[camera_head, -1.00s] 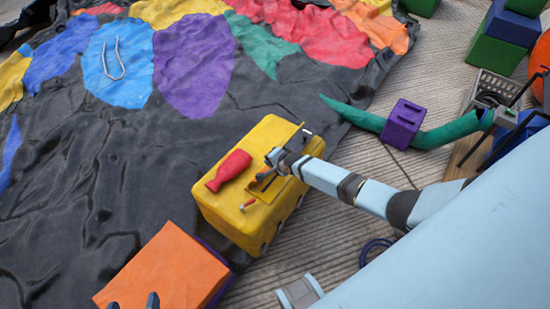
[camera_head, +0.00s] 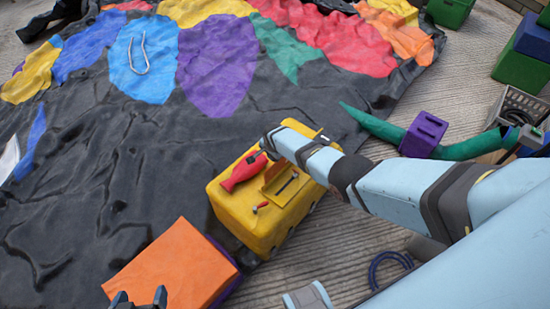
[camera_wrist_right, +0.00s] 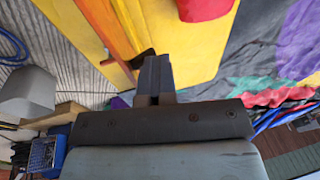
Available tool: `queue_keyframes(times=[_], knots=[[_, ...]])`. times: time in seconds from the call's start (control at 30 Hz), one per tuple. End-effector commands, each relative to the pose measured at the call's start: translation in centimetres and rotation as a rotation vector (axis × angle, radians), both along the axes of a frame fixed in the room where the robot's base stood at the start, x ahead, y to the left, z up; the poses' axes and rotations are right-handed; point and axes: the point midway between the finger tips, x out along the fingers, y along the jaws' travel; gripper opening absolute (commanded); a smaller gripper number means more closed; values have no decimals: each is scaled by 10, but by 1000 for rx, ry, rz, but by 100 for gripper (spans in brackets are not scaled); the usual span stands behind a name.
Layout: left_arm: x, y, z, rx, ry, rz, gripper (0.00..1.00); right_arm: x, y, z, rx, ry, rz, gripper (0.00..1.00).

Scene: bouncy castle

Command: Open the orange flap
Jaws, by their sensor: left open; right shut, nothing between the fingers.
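An orange panel (camera_head: 175,268) lies tilted at the lower left, with a purple edge beneath it. My left gripper (camera_head: 140,299) is open at the bottom edge, its two fingertips over the panel's near end; whether they touch it is unclear. A yellow box (camera_head: 235,212) stands right of the panel. On its top is an orange-yellow tray-like part (camera_head: 272,187) with a small tool (camera_head: 288,183) in it. My right gripper (camera_head: 268,143) is over the box's far edge. In the right wrist view its fingers (camera_wrist_right: 155,75) are shut and empty, near an orange strip (camera_wrist_right: 112,28).
A red object (camera_head: 243,171) lies on the yellow box, beside my right gripper. A black sheet with coloured patches (camera_head: 90,190) covers the floor at left. A green tube with a purple block (camera_head: 423,134) lies at right. A blue cable coil (camera_head: 390,268) lies at lower right.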

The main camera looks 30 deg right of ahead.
Motion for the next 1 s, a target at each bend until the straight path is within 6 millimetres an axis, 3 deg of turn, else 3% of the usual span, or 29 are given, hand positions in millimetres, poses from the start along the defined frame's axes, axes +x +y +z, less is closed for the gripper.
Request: queue_keyframes(times=[0.67,1.0], knots=[[-1,-2,-1,-6,-3,-3,83,1,0,-3,-1,4,-2,0],[-1,-1,11,-5,-3,-3,83,2,0,11,-2,1,0,0]])
